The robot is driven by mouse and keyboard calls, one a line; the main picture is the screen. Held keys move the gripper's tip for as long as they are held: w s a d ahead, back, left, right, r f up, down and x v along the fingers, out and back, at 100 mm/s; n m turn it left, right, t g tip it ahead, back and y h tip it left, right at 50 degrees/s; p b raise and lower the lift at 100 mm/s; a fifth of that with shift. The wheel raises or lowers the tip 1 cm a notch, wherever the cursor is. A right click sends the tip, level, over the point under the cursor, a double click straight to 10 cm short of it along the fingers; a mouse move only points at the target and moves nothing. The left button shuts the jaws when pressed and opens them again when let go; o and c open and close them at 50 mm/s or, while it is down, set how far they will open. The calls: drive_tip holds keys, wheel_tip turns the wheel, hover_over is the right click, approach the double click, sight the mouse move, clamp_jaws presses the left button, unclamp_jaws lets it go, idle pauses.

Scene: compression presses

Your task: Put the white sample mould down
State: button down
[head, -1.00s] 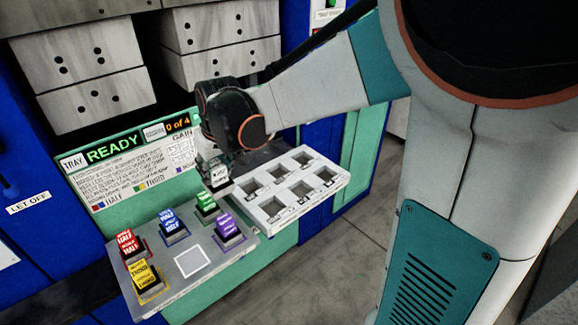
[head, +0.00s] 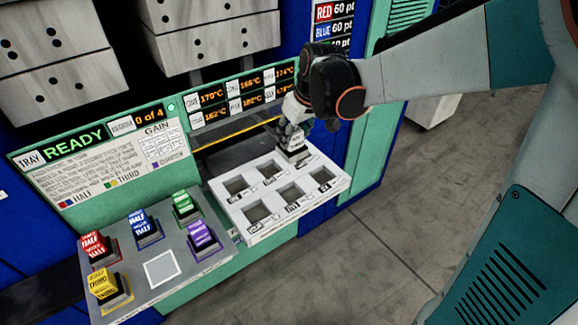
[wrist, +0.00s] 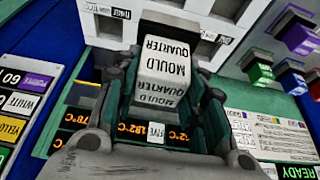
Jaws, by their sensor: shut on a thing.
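The white sample mould (wrist: 166,62), a block marked "MOULD QUARTER", is between the fingers of my gripper (wrist: 168,95) in the wrist view. My gripper (head: 294,138) is shut on it. The tray's other pockets look empty.
Red (head: 95,247), yellow (head: 103,286), blue (head: 142,226), green (head: 184,205) and purple (head: 202,237) moulds stand on the grey shelf (head: 140,300) left of the tray. A white-outlined square (head: 161,268) there is empty. A display panel (head: 215,108) rises behind the tray.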

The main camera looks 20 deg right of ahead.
wheel_tip(320, 180, down, 18)
drive_tip(key=b, duration=0.6)
drive_tip(key=shift+f, duration=0.15)
drive_tip(key=shift+f, duration=0.2)
drive_tip(key=c, duration=1)
unclamp_jaws()
drive_tip(key=shift+r, duration=0.15)
drive_tip(key=p+v, duration=0.4)
drive_tip(key=v, duration=0.8)
drive_tip(key=s+r+m+t, duration=0.1)
drive_tip(key=s+r, duration=0.2)
drive_tip(key=s, duration=0.3)
drive_tip(key=s+a+r+m+t+h, duration=0.1)
drive_tip(key=s+r, duration=0.2)
drive_tip(key=s, duration=0.3)
drive_tip(key=s+r+m+t, duration=0.1)
drive_tip(key=s+r, duration=0.3)
drive_tip(key=s, duration=0.3)
drive_tip(key=shift+a+m, duration=0.25)
drive_tip(key=shift+m, duration=0.05)
